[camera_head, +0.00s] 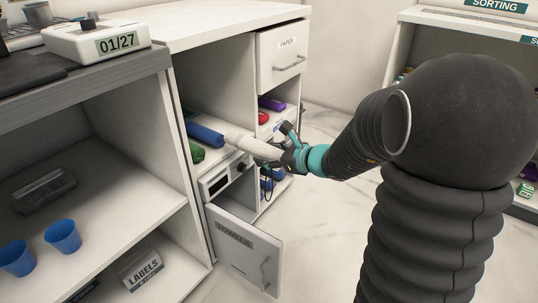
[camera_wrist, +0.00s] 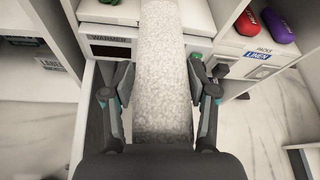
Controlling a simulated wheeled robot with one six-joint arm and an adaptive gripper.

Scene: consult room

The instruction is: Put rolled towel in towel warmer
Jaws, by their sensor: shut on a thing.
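The rolled towel (camera_head: 250,144) is white and long. My gripper (camera_head: 275,155) is shut on it, and its far end reaches into the cabinet's upper opening, above the warmer's front. In the wrist view, the towel (camera_wrist: 162,85) runs up the picture between the two fingers of my gripper (camera_wrist: 160,95). The towel warmer (camera_head: 228,177) is a white unit with a dark front panel; its label "WARMER" shows in the wrist view (camera_wrist: 108,40), left of the towel. Whether the towel touches the warmer, I cannot tell.
A blue roll (camera_head: 205,133) and a green roll (camera_head: 197,155) lie in the same opening. A door marked "TOWELS" (camera_head: 248,248) hangs open below. Red (camera_head: 263,118) and purple (camera_head: 271,103) packs sit in the right compartment. The paper drawer (camera_head: 283,58) is shut above. Floor (camera_head: 325,235) is clear.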

